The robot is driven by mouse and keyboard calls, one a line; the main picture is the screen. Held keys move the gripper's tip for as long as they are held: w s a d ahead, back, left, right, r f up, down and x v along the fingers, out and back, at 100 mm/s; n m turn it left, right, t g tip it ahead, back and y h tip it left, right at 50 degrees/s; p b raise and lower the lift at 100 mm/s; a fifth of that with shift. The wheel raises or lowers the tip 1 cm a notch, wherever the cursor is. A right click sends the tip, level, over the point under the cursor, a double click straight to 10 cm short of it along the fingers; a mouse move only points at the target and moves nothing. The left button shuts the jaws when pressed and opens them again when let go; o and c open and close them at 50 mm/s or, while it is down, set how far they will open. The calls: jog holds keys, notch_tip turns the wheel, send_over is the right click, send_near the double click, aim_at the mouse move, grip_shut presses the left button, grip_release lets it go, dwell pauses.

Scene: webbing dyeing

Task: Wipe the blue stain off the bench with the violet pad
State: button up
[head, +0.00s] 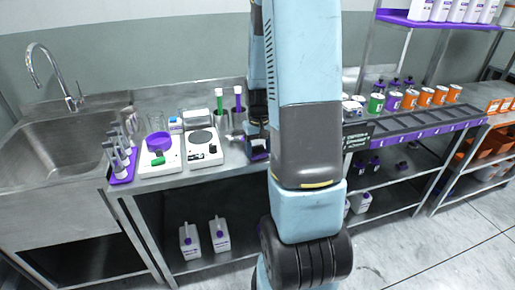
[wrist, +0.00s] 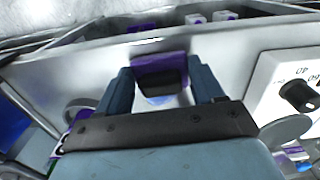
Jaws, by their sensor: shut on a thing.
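In the wrist view, the violet pad (wrist: 160,66) with its dark grip sits between the two fingers of my gripper (wrist: 162,88), which is shut on it. The pad is down at the bench (wrist: 235,52), close to the front edge; I cannot tell whether it presses on the surface. A small blue patch, which looks like the blue stain (wrist: 158,100), shows right beside the pad's dark grip; the rest may be hidden under the pad. In the head view, my gripper (head: 257,143) and the violet pad (head: 261,155) are partly hidden by my arm.
A white hotplate (head: 203,150) stands left of the pad; its dial (wrist: 298,95) is close in the wrist view. Farther left are a white scale (head: 160,168), a purple rack (head: 121,170) and the sink (head: 70,135). Upright green and purple-topped tubes (head: 219,100) stand behind.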

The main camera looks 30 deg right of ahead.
jog(key=shift+f, duration=0.25)
jog(key=shift+w, duration=0.15)
jog(key=shift+w+d, duration=0.35)
jog(key=shift+w, duration=0.8)
jog(key=shift+w+d, duration=0.35)
jog(key=shift+w, duration=0.85)
jog(key=shift+w+d, duration=0.35)
jog(key=shift+w, duration=0.8)
jog(key=shift+s+a+f, duration=0.1)
jog(key=shift+s+a, duration=0.2)
jog(key=shift+s, duration=0.8)
jog(key=shift+s+a, duration=0.35)
jog(key=shift+s, duration=0.75)
jog(key=shift+s+a+f, duration=0.1)
jog(key=shift+s+a, duration=0.2)
jog(key=shift+s, duration=0.8)
jog(key=shift+s+a, duration=0.15)
jog(key=shift+s, duration=0.3)
jog(key=shift+c, duration=0.8)
jog(key=shift+w+r, duration=0.1)
